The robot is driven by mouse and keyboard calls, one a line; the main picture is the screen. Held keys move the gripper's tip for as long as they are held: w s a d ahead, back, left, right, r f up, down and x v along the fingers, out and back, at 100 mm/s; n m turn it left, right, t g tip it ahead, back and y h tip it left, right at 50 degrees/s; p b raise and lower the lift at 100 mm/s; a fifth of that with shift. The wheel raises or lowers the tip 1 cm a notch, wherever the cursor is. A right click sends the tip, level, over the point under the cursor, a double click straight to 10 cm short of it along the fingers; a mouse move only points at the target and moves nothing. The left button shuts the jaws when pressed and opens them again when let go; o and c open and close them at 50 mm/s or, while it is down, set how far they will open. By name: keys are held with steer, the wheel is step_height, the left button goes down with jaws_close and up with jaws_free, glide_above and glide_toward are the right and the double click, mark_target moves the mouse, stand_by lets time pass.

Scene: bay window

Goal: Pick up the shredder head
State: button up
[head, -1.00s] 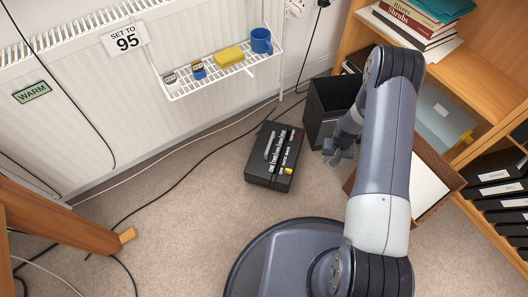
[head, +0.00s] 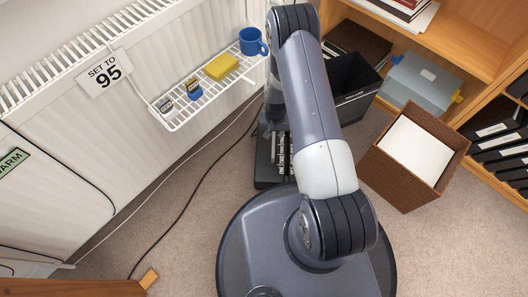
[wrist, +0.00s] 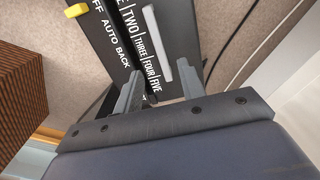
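The shredder head (head: 264,170) is a black box on the carpet below the radiator. In the head view my arm hides much of it. In the wrist view its top (wrist: 115,35) shows white lettering, a pale raised bar and a yellow switch (wrist: 76,10). In the head view my gripper (head: 270,127) is mostly hidden behind my arm.
A wire rack (head: 210,92) on the radiator holds a blue mug (head: 252,42) and a yellow sponge (head: 221,67). A black cable crosses the carpet.

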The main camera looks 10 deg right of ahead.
mark_target(273, 144)
step_height(273, 144, down, 10)
steer(key=b, duration=0.4)
steer(key=shift+f, duration=0.15)
jaws_close()
stand_by(0.4)
steer(key=shift+w+r, duration=0.1)
steer(key=shift+r, duration=0.15)
